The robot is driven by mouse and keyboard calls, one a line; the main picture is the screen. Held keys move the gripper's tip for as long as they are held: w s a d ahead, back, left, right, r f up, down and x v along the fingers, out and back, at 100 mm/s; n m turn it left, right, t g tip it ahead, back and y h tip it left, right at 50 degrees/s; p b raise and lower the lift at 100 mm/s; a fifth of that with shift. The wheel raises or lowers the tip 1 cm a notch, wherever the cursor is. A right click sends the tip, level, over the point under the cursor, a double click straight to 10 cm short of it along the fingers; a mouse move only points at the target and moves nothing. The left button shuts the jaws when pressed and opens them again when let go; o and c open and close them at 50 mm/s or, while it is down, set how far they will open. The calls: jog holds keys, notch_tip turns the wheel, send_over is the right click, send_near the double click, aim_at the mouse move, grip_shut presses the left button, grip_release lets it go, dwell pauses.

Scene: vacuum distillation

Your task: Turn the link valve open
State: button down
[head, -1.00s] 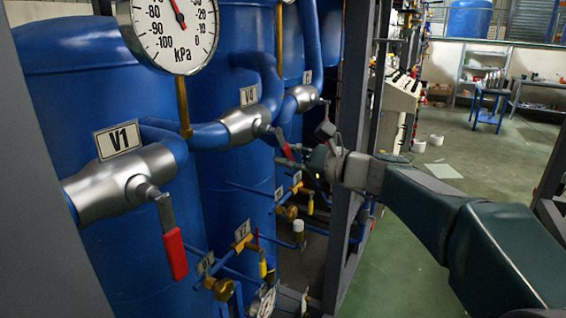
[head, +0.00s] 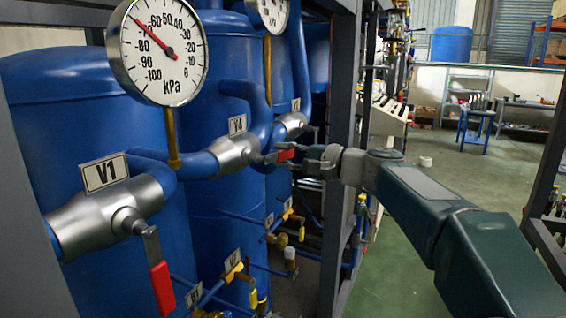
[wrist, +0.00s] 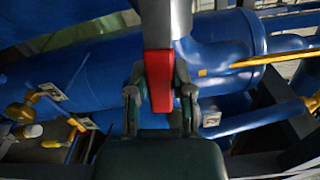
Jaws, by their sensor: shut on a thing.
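The valve labelled V4 (head: 238,153) is a silver body on a blue pipe, in the middle of the head view. Its red-gripped handle (head: 285,154) lies roughly level, pointing right toward my gripper (head: 304,160). In the wrist view the red handle grip (wrist: 158,78) stands between the two fingers of my gripper (wrist: 160,95), which are shut on it. The handle's grey shank (wrist: 165,22) runs up out of that view. No label in the frames says which valve is the link valve.
Valve V1 (head: 105,215) has its red handle (head: 161,288) hanging down at the near left. A pressure gauge (head: 160,50) stands above the pipe. A dark frame post (head: 340,105) rises close beside my arm. Smaller yellow-handled valves (head: 233,270) sit below. Green floor lies open to the right.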

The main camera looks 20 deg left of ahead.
jog(key=shift+r+n, duration=0.15)
jog(key=shift+n, duration=0.25)
dwell(0.3)
jog(key=shift+c, duration=2.4)
grip_release()
jog(key=shift+a, duration=0.1)
jog(key=shift+r, duration=0.1)
jog(key=d, duration=1.2)
jog(key=shift+s, duration=0.45)
